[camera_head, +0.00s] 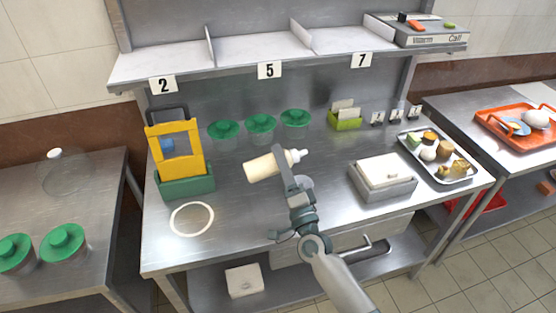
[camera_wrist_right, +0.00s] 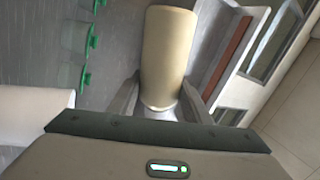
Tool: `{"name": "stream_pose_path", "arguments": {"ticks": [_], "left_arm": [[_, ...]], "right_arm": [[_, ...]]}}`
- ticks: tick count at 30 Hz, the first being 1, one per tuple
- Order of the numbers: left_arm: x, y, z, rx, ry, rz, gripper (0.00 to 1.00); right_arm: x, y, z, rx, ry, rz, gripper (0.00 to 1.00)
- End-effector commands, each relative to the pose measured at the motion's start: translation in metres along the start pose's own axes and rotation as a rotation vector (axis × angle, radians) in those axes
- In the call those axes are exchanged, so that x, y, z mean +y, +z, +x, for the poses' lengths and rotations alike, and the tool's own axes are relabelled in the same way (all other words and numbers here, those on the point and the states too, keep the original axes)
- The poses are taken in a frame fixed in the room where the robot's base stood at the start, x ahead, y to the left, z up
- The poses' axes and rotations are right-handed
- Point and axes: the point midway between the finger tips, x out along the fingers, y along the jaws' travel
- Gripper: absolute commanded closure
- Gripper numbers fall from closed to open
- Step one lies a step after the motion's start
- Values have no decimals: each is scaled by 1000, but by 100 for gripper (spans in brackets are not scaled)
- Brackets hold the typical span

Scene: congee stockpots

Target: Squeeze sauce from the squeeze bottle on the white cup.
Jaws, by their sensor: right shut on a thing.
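My right gripper (camera_head: 281,165) is shut on the cream squeeze bottle (camera_head: 262,168). It holds the bottle tilted almost flat, with the white nozzle pointing right in the head view. The bottle (camera_wrist_right: 168,55) also shows between the two fingers in the right wrist view. A small pale round thing (camera_head: 306,183) sits just behind the right gripper and is partly hidden by it; I cannot tell if it is the white cup. A white-rimmed ring (camera_head: 174,220) lies at the table's front left, apart from the bottle. My left gripper is not in view.
Several green-lidded pots (camera_head: 260,123) sit along the back of the steel table. A yellow and green stand (camera_head: 187,185) is at left. A grey box with white contents (camera_head: 384,190) and a food tray (camera_head: 462,174) are at right. A shelf (camera_head: 250,52) overhangs the back.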

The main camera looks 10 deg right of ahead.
Motion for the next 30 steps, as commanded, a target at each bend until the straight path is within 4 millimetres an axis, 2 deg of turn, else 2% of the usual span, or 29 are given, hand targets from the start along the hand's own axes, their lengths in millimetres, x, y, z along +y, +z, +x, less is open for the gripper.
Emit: {"name": "stream_pose_path", "arguments": {"ticks": [1, 10, 30], "left_arm": [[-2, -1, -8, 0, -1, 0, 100], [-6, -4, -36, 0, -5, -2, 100], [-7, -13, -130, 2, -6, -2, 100]], "right_arm": [[-6, -8, 2, -24, -2, -60, 67], [-14, -39, 6, -173, -3, -427, 67], [-70, -65, 28, -325, -1, -801, 67]]}}
